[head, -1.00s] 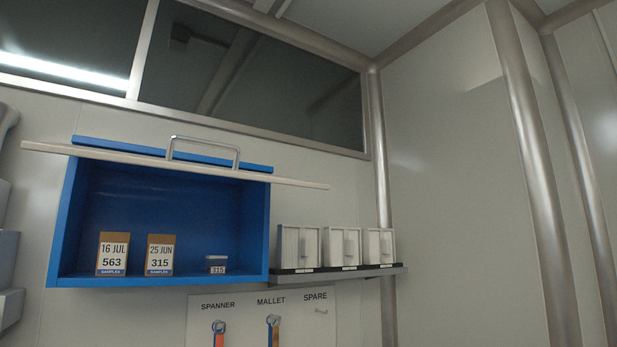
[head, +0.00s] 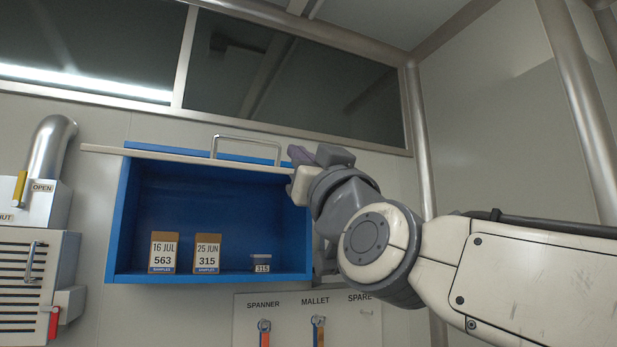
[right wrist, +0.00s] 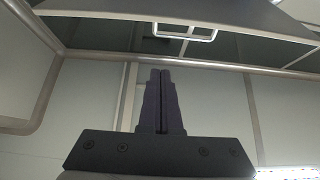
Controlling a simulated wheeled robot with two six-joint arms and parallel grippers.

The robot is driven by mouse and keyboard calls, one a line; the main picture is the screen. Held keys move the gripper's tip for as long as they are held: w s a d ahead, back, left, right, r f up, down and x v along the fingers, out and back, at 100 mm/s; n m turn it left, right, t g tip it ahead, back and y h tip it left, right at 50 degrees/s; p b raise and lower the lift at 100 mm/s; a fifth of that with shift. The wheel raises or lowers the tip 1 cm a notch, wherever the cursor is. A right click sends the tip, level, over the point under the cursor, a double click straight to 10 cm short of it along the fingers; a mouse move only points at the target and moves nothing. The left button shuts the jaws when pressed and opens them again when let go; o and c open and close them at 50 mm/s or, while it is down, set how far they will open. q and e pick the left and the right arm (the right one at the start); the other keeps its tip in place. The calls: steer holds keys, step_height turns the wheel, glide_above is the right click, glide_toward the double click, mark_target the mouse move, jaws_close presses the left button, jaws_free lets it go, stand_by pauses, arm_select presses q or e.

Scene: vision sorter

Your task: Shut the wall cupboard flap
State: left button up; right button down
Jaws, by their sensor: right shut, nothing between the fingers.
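The blue wall cupboard (head: 116,230) hangs on the wall, its front open. Its pale flap (head: 182,157) is raised at the top edge, seen nearly edge-on, with a metal bar handle (head: 246,138). In the right wrist view the flap (right wrist: 200,13) and its handle (right wrist: 186,33) show at the top, beyond the fingertips. My right gripper (head: 298,156) is at the flap's right end in the head view; I cannot tell if it touches. In the right wrist view its fingers (right wrist: 160,74) are together and empty. My left gripper is not in view.
Inside the cupboard stand two sample boxes (head: 163,252) (head: 207,253) and a small container (head: 261,262). A tool board (head: 285,295) hangs below. A vented unit with a pipe (head: 48,150) is at the left.

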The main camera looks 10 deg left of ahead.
steer(key=p+x, duration=0.6)
steer(key=x, duration=0.3)
steer(key=shift+w+a+f, duration=0.15)
steer(key=shift+w+f, duration=0.05)
steer(key=shift+f, duration=0.4)
steer(key=shift+w+a+f, duration=0.1)
steer(key=shift+w+f, duration=0.05)
steer(key=shift+f, duration=0.5)
steer(key=shift+w+a+f, duration=0.15)
steer(key=shift+w+f, duration=0.05)
steer(key=shift+f, duration=0.4)
